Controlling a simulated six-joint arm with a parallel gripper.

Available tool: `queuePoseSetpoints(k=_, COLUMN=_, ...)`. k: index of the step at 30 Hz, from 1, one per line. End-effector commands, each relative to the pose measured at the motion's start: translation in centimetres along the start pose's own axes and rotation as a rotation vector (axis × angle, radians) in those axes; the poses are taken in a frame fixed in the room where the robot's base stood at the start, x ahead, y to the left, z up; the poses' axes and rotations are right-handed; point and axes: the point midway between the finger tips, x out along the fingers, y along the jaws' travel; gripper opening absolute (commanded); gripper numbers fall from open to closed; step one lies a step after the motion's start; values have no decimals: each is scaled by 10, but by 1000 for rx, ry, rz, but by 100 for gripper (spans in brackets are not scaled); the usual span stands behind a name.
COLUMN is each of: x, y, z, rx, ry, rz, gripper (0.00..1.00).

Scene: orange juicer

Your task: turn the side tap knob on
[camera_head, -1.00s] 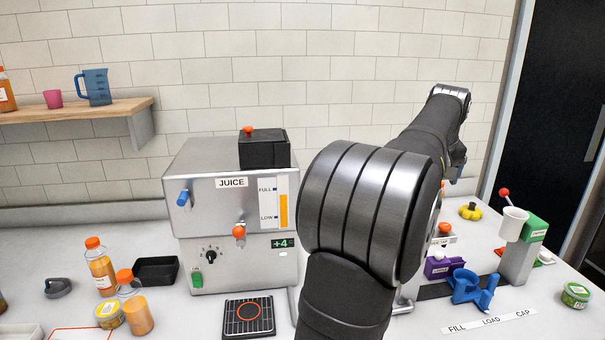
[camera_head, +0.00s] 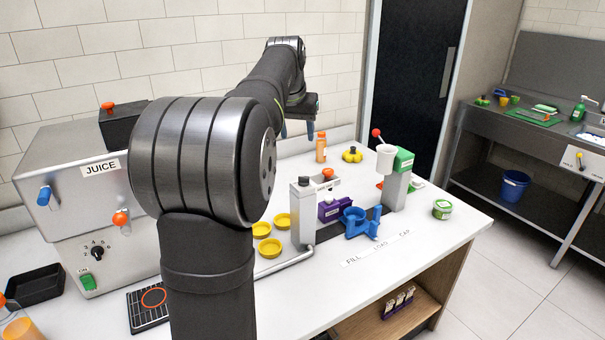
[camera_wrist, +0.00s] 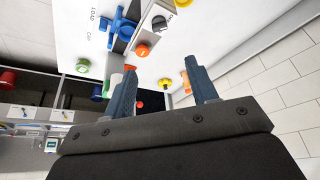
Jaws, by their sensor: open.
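The metal juicer (camera_head: 75,165) stands at the left in the head view. Its front has a blue knob (camera_head: 44,195) at the left, an orange knob (camera_head: 120,218) and a black dial (camera_head: 97,252). A filling post (camera_head: 303,210) beyond my arm has a dark knob (camera_head: 304,181) on top. I cannot tell which of these is the side tap knob. My gripper (camera_wrist: 160,65) is open and empty, its two blue fingers apart. In the head view it is at the back of the counter, above it and away from the juicer and post. My arm hides the juicer's right part.
Yellow cups (camera_head: 270,248), a purple box (camera_head: 333,208), a blue holder (camera_head: 360,222) and a green-and-white stand (camera_head: 397,185) are on the counter. An orange bottle (camera_head: 321,147) and a yellow knobbed piece (camera_head: 352,154) stand near the gripper. The counter's front right (camera_head: 420,265) is clear.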

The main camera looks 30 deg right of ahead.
Motion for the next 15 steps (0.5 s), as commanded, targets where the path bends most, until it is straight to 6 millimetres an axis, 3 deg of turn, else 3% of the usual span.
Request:
queuePoseSetpoints(k=5, x=16, y=0, z=0, rx=10, ry=-3, rz=2, gripper=53)
queuePoseSetpoints(k=15, x=87, y=0, z=1, rx=9, ry=-4, rz=1, gripper=53)
